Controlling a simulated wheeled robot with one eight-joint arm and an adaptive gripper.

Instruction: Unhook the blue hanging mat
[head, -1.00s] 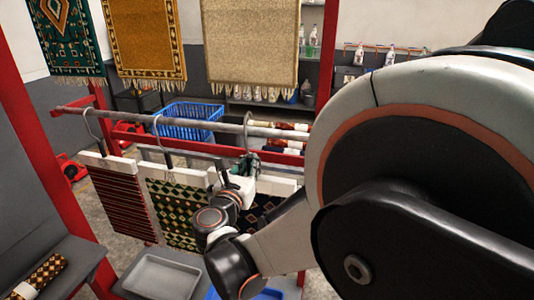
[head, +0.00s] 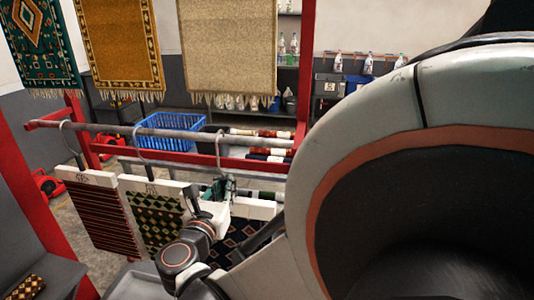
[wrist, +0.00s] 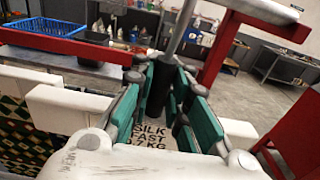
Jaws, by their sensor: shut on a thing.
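The blue hanging mat (head: 240,230) is dark navy with a diamond pattern. It hangs at the right of the row under a white clamp bar, partly hidden by my arm. Its hanger hook (head: 218,150) rises to the grey rail (head: 180,133); I cannot tell whether it still rests on it. My gripper (head: 222,188) is shut on the hanger's black stem. In the wrist view its green-padded fingers (wrist: 165,105) close around the black stem (wrist: 160,88), above a label reading "SILK FAST" and a weight.
A red striped mat (head: 100,215) and a green diamond mat (head: 155,220) hang close to the left. Red posts (head: 304,60) flank the rail. A blue crate (head: 170,132) and rolled rugs (head: 260,140) lie behind. My arm blocks the right side.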

